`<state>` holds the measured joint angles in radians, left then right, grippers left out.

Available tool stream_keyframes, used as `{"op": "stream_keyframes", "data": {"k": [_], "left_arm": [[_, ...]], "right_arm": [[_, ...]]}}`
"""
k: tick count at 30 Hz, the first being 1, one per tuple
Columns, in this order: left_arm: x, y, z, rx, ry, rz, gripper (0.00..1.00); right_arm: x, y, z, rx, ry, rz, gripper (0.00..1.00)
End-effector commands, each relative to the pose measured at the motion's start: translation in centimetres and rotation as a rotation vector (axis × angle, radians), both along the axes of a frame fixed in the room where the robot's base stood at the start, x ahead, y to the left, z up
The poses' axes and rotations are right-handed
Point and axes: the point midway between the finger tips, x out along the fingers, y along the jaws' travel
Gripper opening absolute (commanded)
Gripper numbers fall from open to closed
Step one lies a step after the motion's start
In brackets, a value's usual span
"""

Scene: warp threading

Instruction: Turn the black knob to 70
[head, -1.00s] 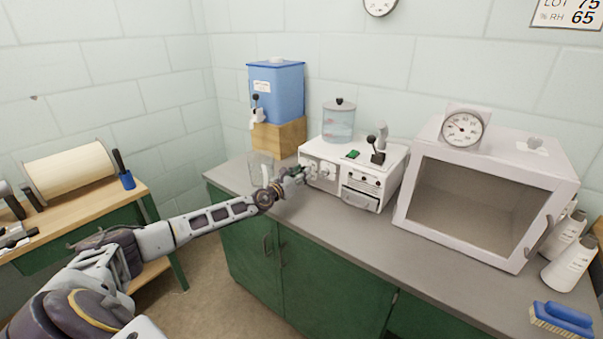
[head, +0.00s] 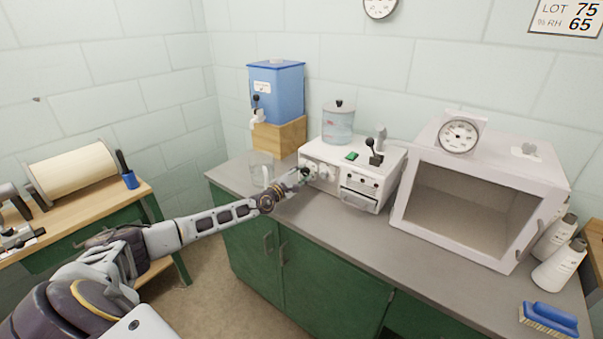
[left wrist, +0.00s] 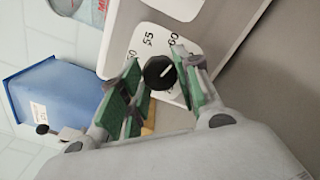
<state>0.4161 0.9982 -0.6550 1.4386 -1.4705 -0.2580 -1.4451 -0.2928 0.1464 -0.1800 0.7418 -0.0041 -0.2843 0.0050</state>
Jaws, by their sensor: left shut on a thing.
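The black knob (left wrist: 159,72) shows in the left wrist view, with a white pointer line slanting to the upper right. It sits on a white dial plate (left wrist: 150,30) with printed numbers, among them 55 and 60; some marks are covered by my fingers. My left gripper (left wrist: 156,66) has its green-padded fingers on both sides of the knob and is shut on it. In the head view my left gripper (head: 306,175) is at the left part of the front of the white machine (head: 335,158), hiding the knob there. My right gripper is not in view.
A clear beaker (head: 262,168) stands close behind my left gripper. A blue water tank (head: 276,92) on a wooden block is at the back. A white chamber (head: 490,165) with a gauge stands to the right. The grey counter (head: 340,225) in front is clear.

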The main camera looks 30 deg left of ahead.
Motion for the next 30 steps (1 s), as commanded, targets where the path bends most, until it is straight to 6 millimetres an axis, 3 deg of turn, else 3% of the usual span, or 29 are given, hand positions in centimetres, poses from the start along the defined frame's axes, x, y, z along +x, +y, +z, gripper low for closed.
{"op": "stream_keyframes", "data": {"k": [11,30], "left_arm": [[-0.1,0.0,0.0,0.357,-0.024,-0.002,0.09],[-0.1,0.0,0.0,0.961,-0.07,-0.003,0.09]], "right_arm": [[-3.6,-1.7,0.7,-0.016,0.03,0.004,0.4],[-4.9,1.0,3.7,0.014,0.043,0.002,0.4]]}}
